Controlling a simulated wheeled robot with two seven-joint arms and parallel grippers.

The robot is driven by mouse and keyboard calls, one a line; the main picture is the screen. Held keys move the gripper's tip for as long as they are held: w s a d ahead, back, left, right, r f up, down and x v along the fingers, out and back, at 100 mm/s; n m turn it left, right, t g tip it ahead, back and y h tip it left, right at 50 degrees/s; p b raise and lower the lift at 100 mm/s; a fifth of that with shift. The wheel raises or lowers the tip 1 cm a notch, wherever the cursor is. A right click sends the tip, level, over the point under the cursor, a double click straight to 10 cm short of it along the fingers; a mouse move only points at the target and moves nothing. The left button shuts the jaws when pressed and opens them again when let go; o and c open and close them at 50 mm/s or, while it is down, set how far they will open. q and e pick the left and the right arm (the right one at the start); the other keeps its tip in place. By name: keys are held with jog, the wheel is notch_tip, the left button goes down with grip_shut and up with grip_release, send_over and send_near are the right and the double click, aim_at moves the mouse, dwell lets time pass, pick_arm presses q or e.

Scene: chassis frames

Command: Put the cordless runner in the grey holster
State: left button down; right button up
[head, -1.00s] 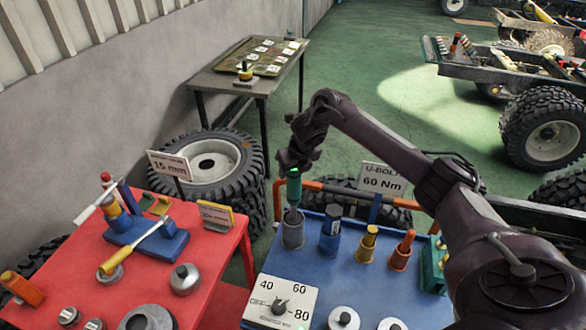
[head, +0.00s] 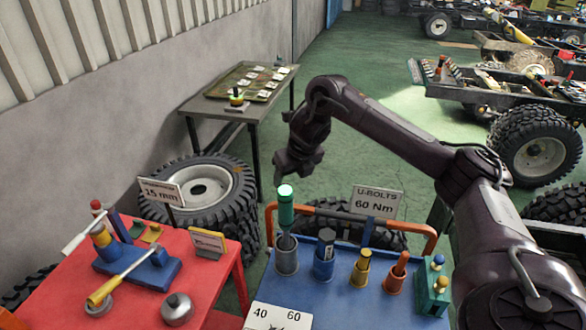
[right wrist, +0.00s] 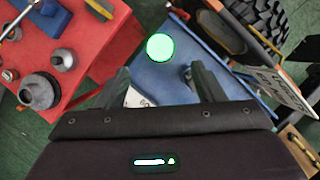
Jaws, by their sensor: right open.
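The cordless runner (head: 286,209), with a green body and a dark lower part, stands upright in the grey holster (head: 286,260) at the left end of the blue cart. Its lower end is hidden inside the holster. My right gripper (head: 294,176) is open and empty, just above the runner's bright green top and apart from it. In the right wrist view the runner's round green top (right wrist: 160,47) shows beyond and between the two spread fingers (right wrist: 163,82). My left gripper is not in view.
Beside the grey holster stand a blue holster (head: 324,262), a yellow one (head: 360,274) and an orange one (head: 394,284), each holding a tool. An orange rail (head: 345,216) and a 60 Nm sign (head: 376,202) stand behind. A red table (head: 207,290) is at left.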

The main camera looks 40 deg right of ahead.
jog(key=shift+v, duration=0.8)
jog(key=shift+f, duration=0.1)
